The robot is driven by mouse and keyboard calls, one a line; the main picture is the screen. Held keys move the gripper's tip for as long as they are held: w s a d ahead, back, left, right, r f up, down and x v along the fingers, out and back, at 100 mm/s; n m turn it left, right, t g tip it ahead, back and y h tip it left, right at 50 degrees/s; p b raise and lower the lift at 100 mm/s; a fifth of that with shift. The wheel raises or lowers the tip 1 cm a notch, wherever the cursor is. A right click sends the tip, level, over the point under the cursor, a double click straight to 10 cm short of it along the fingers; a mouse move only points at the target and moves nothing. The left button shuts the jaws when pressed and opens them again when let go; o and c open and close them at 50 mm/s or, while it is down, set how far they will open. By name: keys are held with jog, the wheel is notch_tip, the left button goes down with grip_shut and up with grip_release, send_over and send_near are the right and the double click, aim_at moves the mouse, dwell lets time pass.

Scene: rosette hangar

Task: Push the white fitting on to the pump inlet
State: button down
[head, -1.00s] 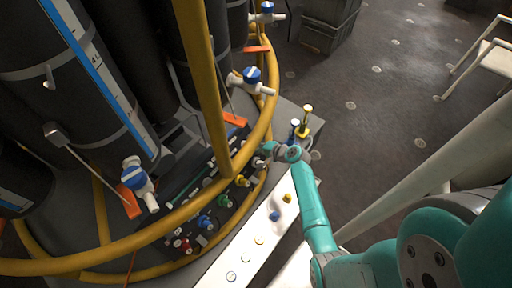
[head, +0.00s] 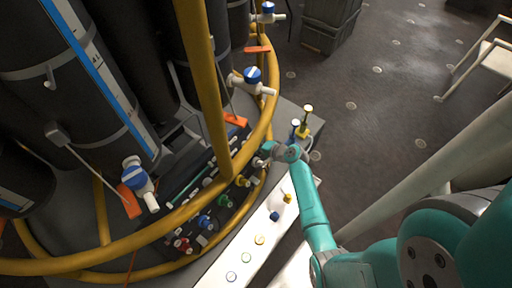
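My gripper (head: 264,155) is at the far end of a dark panel (head: 226,203), just inside the yellow rail. It is small and partly blurred, and its fingers cannot be told apart. I cannot make out a white fitting in or beside it. The panel carries a row of coloured fittings: red (head: 182,244), blue (head: 204,221), green (head: 224,201) and yellow (head: 242,181). The gripper is just beyond the yellow one. A pump inlet cannot be picked out for certain there; the gripper and the rail hide part of that end.
A yellow tubular rail (head: 150,240) and its upright (head: 205,90) stand close to my gripper. A white strip (head: 215,262) holds a blue and a yellow piece beside several round spots. Tall yellow (head: 308,113) and blue pieces stand just beyond my wrist. Open floor (head: 390,100) lies to the right.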

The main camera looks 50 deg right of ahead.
jog(key=shift+w+f, duration=0.1)
dwell(0.7)
jog(key=c, duration=0.9)
grip_release()
jog(key=shift+o, duration=0.2)
jog(key=a+v, duration=0.1)
jog(key=v, duration=1.1)
jog(key=shift+d, duration=0.4)
